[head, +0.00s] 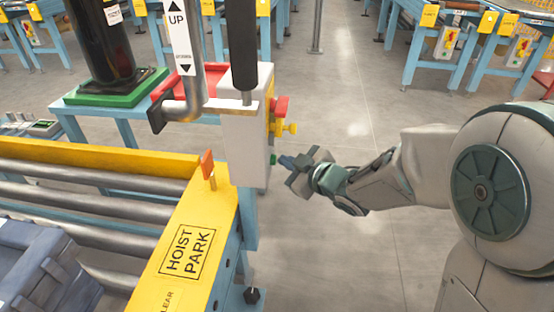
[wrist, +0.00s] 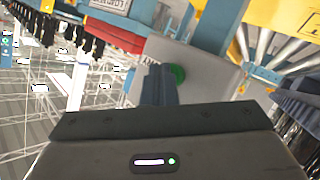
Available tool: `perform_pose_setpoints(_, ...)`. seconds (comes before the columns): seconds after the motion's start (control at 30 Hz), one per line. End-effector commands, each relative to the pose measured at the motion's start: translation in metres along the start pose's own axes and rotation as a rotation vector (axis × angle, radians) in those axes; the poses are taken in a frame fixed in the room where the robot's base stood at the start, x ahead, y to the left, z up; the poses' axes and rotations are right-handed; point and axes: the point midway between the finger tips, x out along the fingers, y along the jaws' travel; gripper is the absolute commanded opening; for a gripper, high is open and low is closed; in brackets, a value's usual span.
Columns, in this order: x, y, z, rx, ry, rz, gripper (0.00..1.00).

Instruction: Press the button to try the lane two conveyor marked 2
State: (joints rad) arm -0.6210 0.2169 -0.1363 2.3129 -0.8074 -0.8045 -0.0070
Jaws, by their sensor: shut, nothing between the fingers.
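A grey control box (head: 248,140) stands at the corner of the yellow-framed roller conveyor. Its right side carries a red knob (head: 281,105), a yellow knob (head: 290,128) and, lower, a green button (head: 273,158). The green button (wrist: 178,75) also shows in the wrist view on the grey box face. My gripper (head: 287,163) is shut and empty, its fingertips just right of the green button. In the wrist view the fingertips (wrist: 159,84) lie left of the button and partly cover its edge. I cannot tell whether they touch the box. No mark 2 is readable.
A yellow plate marked HOIST PARK (head: 187,250) is on the conveyor's near corner. A hoist handle marked UP (head: 181,35) hangs in front of the box. Blue-legged conveyors with yellow signs (head: 429,15) stand at the back right.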

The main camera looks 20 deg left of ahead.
Motion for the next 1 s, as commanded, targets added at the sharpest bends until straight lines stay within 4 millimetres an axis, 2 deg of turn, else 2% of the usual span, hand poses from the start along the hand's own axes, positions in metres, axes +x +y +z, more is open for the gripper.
perform_pose_setpoints(0.23,-0.010,0.007,0.006,0.001,0.000,0.001,0.00)
perform_pose_setpoints(0.63,-0.013,0.010,0.009,0.001,-0.001,0.002,0.00)
perform_pose_setpoints(1.0,-0.038,0.028,0.027,0.001,-0.003,0.003,0.00)
